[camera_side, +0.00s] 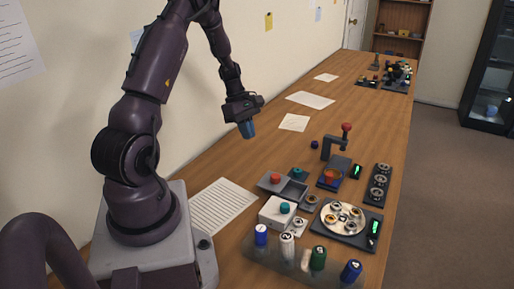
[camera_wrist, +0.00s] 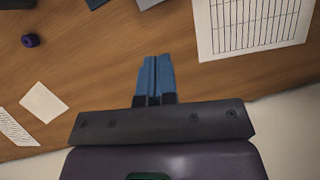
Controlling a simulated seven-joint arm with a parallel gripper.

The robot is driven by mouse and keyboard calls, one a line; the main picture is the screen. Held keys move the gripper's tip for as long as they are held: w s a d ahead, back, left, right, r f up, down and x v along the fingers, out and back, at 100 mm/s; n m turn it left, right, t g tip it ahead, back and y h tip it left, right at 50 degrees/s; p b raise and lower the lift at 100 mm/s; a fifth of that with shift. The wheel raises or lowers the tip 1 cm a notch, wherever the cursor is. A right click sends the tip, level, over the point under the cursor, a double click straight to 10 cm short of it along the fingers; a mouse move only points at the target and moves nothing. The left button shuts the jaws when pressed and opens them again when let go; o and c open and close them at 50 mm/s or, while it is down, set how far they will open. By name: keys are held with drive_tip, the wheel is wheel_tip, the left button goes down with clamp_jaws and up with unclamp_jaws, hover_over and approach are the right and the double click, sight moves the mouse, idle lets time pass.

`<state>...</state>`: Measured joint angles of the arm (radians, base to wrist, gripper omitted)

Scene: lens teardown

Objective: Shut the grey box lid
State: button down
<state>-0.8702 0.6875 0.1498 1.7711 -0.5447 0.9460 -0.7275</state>
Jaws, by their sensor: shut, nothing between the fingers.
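A grey box (camera_side: 294,191) stands on the table in the side view, in front of my arm and to its right. A grey panel with a red knob (camera_side: 275,178) is at its left, and a teal knob (camera_side: 297,171) is just behind it. I cannot tell at this size which piece is the lid or how far it stands open. My gripper (camera_side: 247,130) hangs in the air above the table, behind and left of the box, well apart from it. In the wrist view its blue fingers (camera_wrist: 154,80) are together and hold nothing.
A white box with a teal knob (camera_side: 282,210) stands in front of the grey box. Numbered cylinders (camera_side: 287,246) stand at the table's front. A round tray (camera_side: 343,218) and a red-topped press (camera_side: 335,150) are to the right. Paper sheets (camera_side: 222,205) lie flat.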

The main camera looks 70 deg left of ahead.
sight(270, 179)
drive_tip(key=x, duration=0.8)
drive_tip(key=shift+d+f, duration=0.15)
drive_tip(key=shift+f, duration=0.25)
drive_tip(key=w+d, duration=0.1)
drive_tip(key=d, duration=0.1)
drive_tip(key=shift+w+d+f, duration=0.1)
drive_tip(key=shift+w+d, duration=0.5)
drive_tip(key=shift+d, duration=0.2)
drive_tip(key=w+d, duration=0.4)
drive_tip(key=d, duration=0.1)
drive_tip(key=shift+w, duration=0.4)
drive_tip(key=shift+a, duration=0.1)
